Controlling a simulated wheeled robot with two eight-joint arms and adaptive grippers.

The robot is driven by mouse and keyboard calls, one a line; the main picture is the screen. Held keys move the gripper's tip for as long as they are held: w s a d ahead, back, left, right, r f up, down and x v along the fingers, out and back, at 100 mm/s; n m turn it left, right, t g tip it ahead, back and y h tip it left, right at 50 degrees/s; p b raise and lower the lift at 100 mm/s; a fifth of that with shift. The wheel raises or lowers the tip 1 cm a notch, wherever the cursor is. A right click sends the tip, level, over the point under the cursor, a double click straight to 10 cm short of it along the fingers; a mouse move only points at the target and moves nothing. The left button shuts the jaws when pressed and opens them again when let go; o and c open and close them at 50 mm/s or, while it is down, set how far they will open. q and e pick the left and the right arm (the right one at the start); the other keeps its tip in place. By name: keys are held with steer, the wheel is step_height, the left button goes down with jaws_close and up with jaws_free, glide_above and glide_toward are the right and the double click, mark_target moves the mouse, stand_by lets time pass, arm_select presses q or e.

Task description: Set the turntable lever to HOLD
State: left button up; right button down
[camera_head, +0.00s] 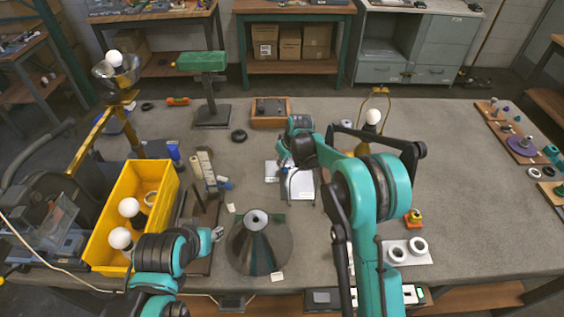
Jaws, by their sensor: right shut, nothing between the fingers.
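I cannot pick out the turntable's lever or any HOLD marking for certain. A dark grey cone-shaped piece (259,248) with a pale top stands at the front middle; I cannot tell whether a turntable is under it. My right arm reaches in from the front right. Its gripper (287,163) is shut and empty, pointing down near a white plate (302,188) at mid-table; whether it touches anything is unclear. My left arm is folded at the front left, beside the yellow bin. Its teal end shows left of the cone, but its fingers cannot be made out.
A yellow bin (104,215) with bulbs stands at the left. Behind are a green-topped stand (203,62) and a wooden tray (285,122). A white plate with rings (422,258) lies front right. The right middle of the table is largely clear.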

mark_target(286, 171)
steer(key=shift+s+d+n, duration=0.1)
steer(key=shift+s+n, duration=0.25)
steer(key=shift+n, duration=0.15)
steer(key=s+n, duration=0.1)
steer(key=s+d+n+g+y, duration=0.1)
steer(key=n, duration=0.1)
steer(key=shift+s+d, duration=0.15)
steer(key=shift+d, duration=0.1)
steer(key=s+d+n, duration=0.1)
steer(key=n, duration=0.1)
steer(key=d+n+g, duration=0.1)
steer(key=n, duration=0.1)
steer(key=shift+s+y, duration=0.3)
steer(key=shift+s, duration=0.1)
steer(key=shift+s+d+n+g, duration=0.3)
steer(key=shift+d+n, duration=0.25)
steer(key=shift+n, duration=0.15)
steer(key=shift+s+d, duration=0.3)
steer(key=shift+d, duration=0.65)
